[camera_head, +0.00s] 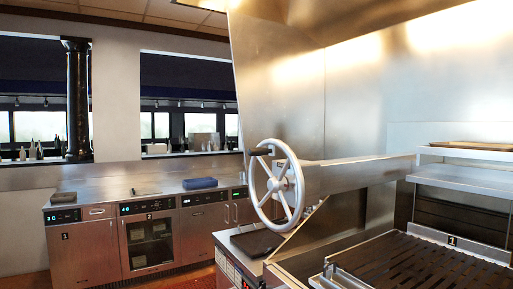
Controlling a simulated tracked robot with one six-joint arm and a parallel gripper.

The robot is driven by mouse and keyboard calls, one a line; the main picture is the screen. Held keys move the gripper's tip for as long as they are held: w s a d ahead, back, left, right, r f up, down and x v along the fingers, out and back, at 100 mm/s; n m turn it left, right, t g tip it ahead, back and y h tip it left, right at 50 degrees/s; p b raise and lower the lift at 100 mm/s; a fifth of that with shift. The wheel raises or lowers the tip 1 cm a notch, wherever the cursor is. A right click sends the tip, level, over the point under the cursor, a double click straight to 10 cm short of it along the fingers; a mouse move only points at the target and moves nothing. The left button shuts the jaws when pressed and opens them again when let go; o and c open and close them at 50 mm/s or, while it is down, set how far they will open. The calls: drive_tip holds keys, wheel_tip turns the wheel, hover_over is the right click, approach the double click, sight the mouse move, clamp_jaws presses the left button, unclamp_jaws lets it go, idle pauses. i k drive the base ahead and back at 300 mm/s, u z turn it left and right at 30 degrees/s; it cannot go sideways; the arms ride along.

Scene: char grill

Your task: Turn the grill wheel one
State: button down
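The grill wheel (297,184) is a pale metal handwheel with several spokes and a round hub. It stands upright at the left end of a thick horizontal steel beam (352,176), beside the grill. A dark knob-like handle (261,151) sticks out to the left near the top of its rim. The grill (408,268) with dark slatted bars lies at the lower right, and a plate on its back edge is marked 1 (452,241). My gripper is not in view, and nothing is seen touching the wheel.
A steel counter (125,200) with appliances and a dark blue tray (200,183) runs along the back left. Tall steel panels (275,95) rise behind the wheel. Steel shelves (465,175) stand at the right. A dark flat pad (256,242) lies below the wheel. Floor shows between the counters.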

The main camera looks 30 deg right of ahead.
sight(278, 184)
drive_tip(key=z, duration=0.15)
drive_tip(key=i, duration=1.05)
drive_tip(key=u, duration=0.15)
